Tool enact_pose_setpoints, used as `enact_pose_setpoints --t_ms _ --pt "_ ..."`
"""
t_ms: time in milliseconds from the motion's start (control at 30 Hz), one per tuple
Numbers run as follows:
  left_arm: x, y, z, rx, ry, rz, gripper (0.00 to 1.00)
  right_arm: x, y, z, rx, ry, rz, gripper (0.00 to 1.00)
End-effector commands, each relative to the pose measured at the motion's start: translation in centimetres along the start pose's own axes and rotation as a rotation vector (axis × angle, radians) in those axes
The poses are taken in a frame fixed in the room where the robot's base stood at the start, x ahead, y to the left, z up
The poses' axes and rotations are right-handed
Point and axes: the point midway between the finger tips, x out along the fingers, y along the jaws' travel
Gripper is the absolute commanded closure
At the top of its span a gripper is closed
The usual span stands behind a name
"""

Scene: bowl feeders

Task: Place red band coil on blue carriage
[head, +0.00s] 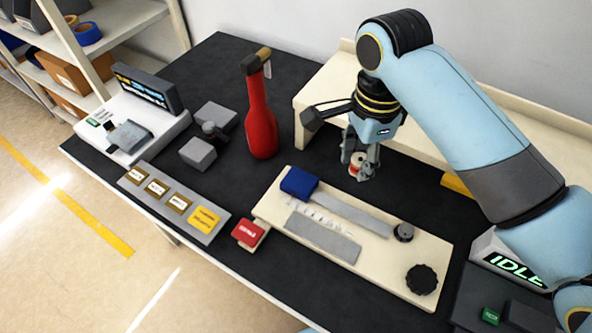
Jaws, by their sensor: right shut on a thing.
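My right gripper (360,167) is shut on a small coil (356,161) with a red band and pale ends. It holds the coil behind the cream board, over the dark table; its exact height is hard to tell. The blue carriage (299,183) is a blue block at the left end of a grey rail on the cream board (272,208). Its top looks bare. The gripper is to the right of and behind the carriage, apart from it. My left gripper is not in view.
A red bottle (262,128) stands behind the carriage. A cream raised shelf (318,98) is behind the gripper. The board also bears a small dark knob (403,232) and a black knob (422,280). A red button block (249,233) sits left of the board.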

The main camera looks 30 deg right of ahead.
Motion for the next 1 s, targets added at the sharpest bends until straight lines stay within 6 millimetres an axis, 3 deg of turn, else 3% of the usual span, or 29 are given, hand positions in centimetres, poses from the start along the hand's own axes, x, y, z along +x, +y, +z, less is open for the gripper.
enact_pose_setpoints --t_ms 500,667,1000 --pt "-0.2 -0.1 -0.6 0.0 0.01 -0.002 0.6 6.1 -6.9 7.7 -0.001 -0.001 0.002 0.98" --pt "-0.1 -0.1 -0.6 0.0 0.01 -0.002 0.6 7.0 -7.7 8.5 -0.002 0.0 0.002 0.98" --pt "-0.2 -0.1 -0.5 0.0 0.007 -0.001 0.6 10.8 -7.7 8.5 -0.001 0.001 0.001 0.98"
